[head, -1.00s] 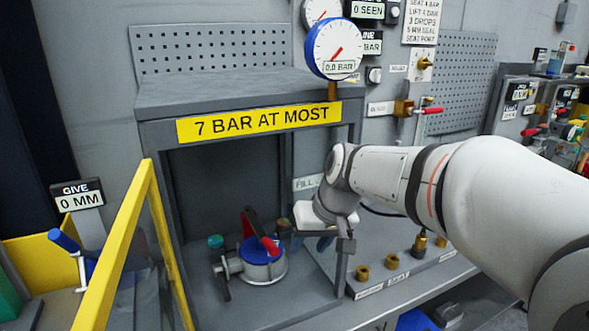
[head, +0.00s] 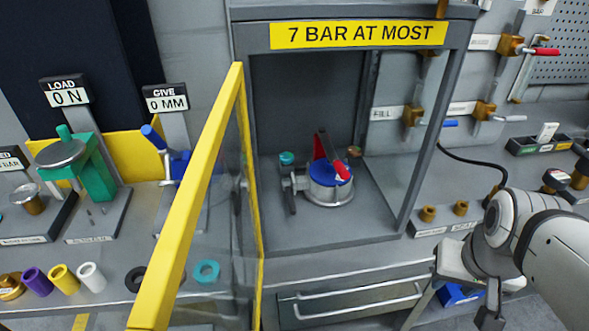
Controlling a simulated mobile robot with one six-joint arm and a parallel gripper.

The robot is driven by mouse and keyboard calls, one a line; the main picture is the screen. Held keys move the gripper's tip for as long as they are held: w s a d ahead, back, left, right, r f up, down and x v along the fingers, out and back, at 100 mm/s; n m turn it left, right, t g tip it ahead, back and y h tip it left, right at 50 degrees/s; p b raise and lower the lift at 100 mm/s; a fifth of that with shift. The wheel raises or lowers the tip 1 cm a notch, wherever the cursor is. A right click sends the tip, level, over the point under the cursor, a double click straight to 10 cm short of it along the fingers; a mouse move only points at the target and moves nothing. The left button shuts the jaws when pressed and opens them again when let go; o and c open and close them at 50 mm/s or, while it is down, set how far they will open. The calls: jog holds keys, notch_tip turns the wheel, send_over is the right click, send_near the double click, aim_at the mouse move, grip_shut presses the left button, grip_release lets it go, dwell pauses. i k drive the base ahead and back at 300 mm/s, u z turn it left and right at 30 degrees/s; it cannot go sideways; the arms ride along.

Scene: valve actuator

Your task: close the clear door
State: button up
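The clear door (head: 212,215) has a yellow frame and stands open, swung out toward me from the left side of the grey cabinet (head: 330,243). Its pane is see-through. Inside the cabinet, a round valve body with a blue top (head: 328,186) and a red-and-black handle sits on the floor. My gripper (head: 487,314) is at the lower right, in front of the bench and well apart from the door. Its end is turned downward and partly cut off by the bottom edge, so I cannot tell how its fingers stand.
A drawer with a bar handle (head: 350,298) lies below the cabinet. A green press (head: 90,170) and several coloured rings stand left of the door. Brass fittings (head: 428,213) sit on the bench to the right. The space before the cabinet opening is clear.

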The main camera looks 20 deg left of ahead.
aim_at(152, 310)
jog(key=z, duration=0.35)
jog(key=k, duration=2.4)
jog(key=u, duration=0.65)
jog(key=i, duration=1)
jog(key=u, duration=0.1)
